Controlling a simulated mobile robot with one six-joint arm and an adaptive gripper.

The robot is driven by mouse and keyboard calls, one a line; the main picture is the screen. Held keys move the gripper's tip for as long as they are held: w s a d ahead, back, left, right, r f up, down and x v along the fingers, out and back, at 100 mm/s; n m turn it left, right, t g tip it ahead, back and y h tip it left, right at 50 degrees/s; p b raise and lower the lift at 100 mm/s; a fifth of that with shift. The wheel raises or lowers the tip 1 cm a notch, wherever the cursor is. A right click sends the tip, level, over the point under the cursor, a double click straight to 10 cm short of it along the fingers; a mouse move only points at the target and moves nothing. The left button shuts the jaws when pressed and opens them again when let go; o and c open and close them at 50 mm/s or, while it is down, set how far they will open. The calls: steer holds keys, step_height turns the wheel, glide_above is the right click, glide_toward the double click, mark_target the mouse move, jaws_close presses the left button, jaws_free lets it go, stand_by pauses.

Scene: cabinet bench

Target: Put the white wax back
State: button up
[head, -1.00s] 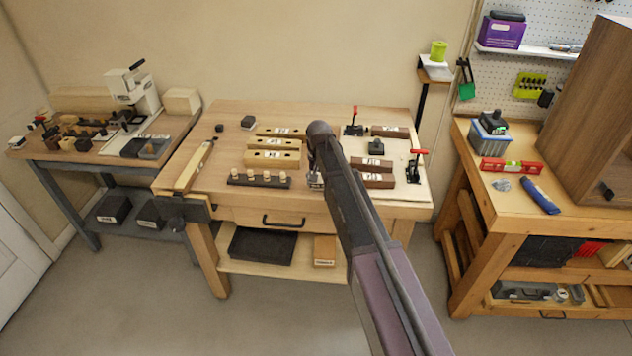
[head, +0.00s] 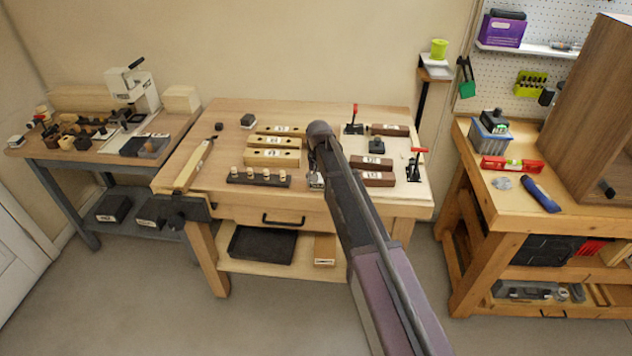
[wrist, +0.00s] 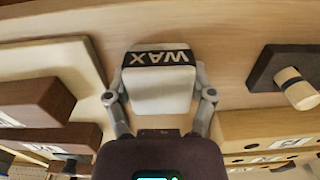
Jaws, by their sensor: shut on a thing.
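The white wax (wrist: 160,92) is a pale rounded block with a dark band reading WAX, upside down in the wrist view. My gripper (wrist: 160,78) is shut on it, one finger on each side. The wax is over or on the bench top; whether it touches the wood I cannot tell. In the head view my gripper (head: 316,180) is at the front middle of the workbench (head: 225,125), largely hidden behind my arm. It is between the dark peg strip and the dark brown blocks.
The dark peg strip (head: 258,181) and pale labelled wooden blocks (head: 273,158) are left of my gripper. Dark brown blocks (head: 372,179) and red-handled clamps (head: 416,165) are to its right. A drawer handle (head: 283,221) is on the bench front.

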steer(key=o, duration=1)
steer(key=shift+c, duration=0.2)
steer(key=shift+r, duration=0.1)
steer(key=shift+r+p, duration=3.4)
steer(key=shift+p, duration=0.15)
steer(key=s+d, duration=2.2)
steer(key=s, duration=0.3)
steer(key=shift+s, duration=0.35)
